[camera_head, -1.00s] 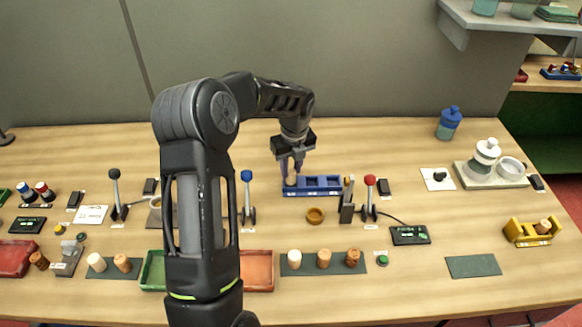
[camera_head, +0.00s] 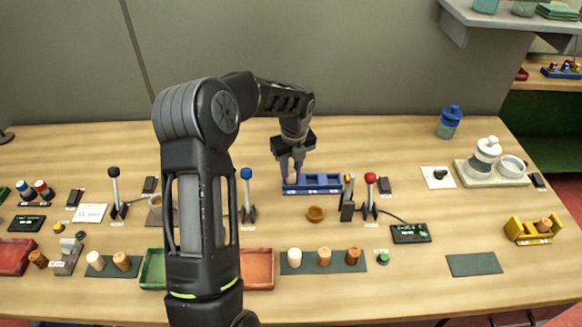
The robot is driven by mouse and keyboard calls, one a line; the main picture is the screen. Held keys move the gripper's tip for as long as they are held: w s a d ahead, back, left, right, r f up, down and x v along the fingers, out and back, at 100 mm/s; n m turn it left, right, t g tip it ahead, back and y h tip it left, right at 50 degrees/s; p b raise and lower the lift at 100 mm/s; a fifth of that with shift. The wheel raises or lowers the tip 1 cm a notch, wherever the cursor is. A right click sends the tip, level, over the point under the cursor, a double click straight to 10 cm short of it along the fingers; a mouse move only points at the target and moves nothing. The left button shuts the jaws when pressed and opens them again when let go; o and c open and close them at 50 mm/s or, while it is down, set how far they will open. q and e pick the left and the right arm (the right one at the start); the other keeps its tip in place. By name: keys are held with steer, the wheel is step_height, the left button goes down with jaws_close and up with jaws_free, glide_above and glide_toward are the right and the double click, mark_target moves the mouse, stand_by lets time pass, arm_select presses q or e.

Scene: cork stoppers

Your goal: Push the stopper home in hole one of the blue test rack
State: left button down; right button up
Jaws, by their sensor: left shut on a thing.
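The blue test rack (camera_head: 318,190) sits at the back middle of the table, with a row of square openings on top. My left gripper (camera_head: 292,177) points down over the rack's left end. It is shut on a pale stopper (camera_head: 292,170), of which only a small part shows between the fingers. The fingers hide the hole below, so I cannot tell how deep the stopper sits in it. My right gripper is not in view.
Several corks stand on a dark mat (camera_head: 338,262) nearer the front.

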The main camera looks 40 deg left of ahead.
arm_select(q)
steer(key=shift+f, duration=0.25)
steer(key=c, duration=1.1)
jaws_free()
steer(key=shift+o, duration=0.2)
steer(key=shift+r+b, duration=0.35)
steer(key=shift+r, duration=0.25)
steer(key=r, duration=0.4)
steer(key=d+r+b, duration=0.1)
steer(key=r, duration=0.1)
steer(key=shift+s+r, duration=0.2)
steer(key=shift+r, duration=0.1)
steer(key=shift+f, duration=0.1)
